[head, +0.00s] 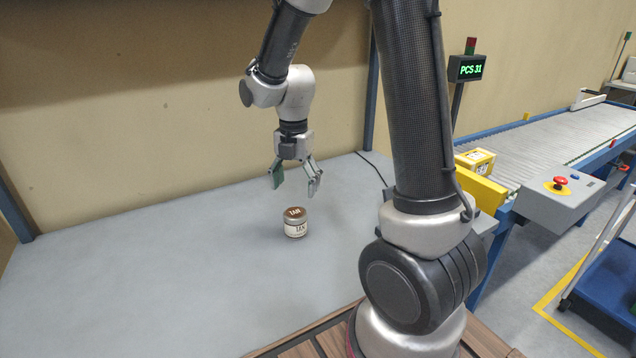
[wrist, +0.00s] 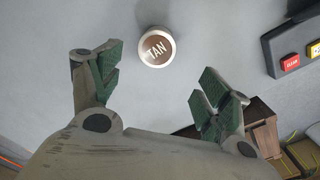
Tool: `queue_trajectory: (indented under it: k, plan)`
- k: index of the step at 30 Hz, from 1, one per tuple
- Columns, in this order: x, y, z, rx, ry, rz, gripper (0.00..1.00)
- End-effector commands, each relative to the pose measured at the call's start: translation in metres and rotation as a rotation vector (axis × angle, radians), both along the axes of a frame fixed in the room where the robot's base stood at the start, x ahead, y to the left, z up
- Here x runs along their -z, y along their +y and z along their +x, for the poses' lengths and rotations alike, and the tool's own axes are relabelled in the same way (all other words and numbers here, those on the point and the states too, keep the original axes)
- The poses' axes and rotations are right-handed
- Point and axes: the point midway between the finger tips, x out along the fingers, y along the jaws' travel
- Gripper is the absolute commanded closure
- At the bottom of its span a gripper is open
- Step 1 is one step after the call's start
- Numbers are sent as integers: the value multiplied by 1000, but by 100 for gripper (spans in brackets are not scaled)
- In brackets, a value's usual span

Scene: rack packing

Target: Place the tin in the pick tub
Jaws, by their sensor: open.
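A small round tin (head: 296,222) with a brown lid and a pale label stands upright on the grey table. In the wrist view the tin (wrist: 156,46) shows from above, with "TAN" on its lid. My gripper (head: 296,187) is open and empty, above and slightly behind the tin in the head view. In the wrist view the tin lies ahead of my open gripper (wrist: 156,80), beyond the fingertips and not touching them. I cannot make out a pick tub for certain in either view.
The grey table (head: 130,270) is clear around the tin. A dark button panel (wrist: 295,48) sits right of it in the wrist view.

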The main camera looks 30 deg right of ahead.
Motion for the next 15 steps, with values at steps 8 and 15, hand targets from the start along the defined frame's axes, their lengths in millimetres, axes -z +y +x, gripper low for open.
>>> queue_trajectory:
  k: [8, 15]
  plan:
    - [-101, -30, -78, 923, -145, 101, 23]
    - [-146, -50, -167, 1791, -203, 301, 23]
